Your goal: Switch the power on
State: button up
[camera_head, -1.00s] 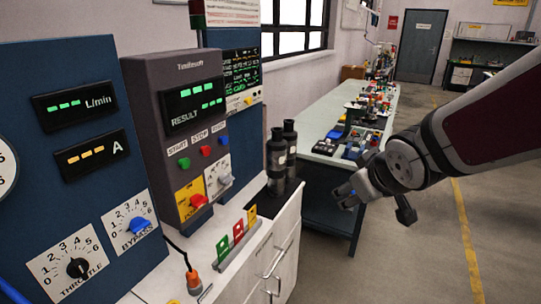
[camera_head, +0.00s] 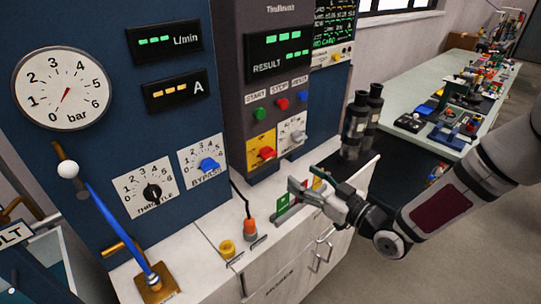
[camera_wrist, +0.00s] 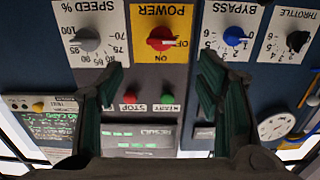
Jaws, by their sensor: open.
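The power switch is a red knob (camera_head: 266,153) on a yellow plate (camera_head: 258,142) low on the grey console. In the wrist view, the picture is upside down and the red knob (camera_wrist: 160,38) shows on its yellow POWER plate (camera_wrist: 143,14). Its pale pointer appears to face the OFF mark, with ON printed apart from it. My gripper (camera_head: 311,192) is open and empty, in front of and to the right of the switch in the head view. In the wrist view, its dark green fingers (camera_wrist: 160,85) stand apart, with the switch framed beyond them and untouched.
A grey speed knob (camera_head: 298,136) is right of the switch; a blue bypass knob (camera_head: 208,165) and black throttle knob (camera_head: 152,193) are left. START, STOP and RESET buttons sit above. Dark cylinders (camera_head: 356,125) stand right on the counter.

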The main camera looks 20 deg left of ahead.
aim_at(272, 157)
jog(key=p+x, duration=0.1)
jog(key=x, duration=1.2)
jog(key=shift+a+r, duration=0.15)
jog(key=shift+a, duration=0.25)
jog(key=c, duration=1.2)
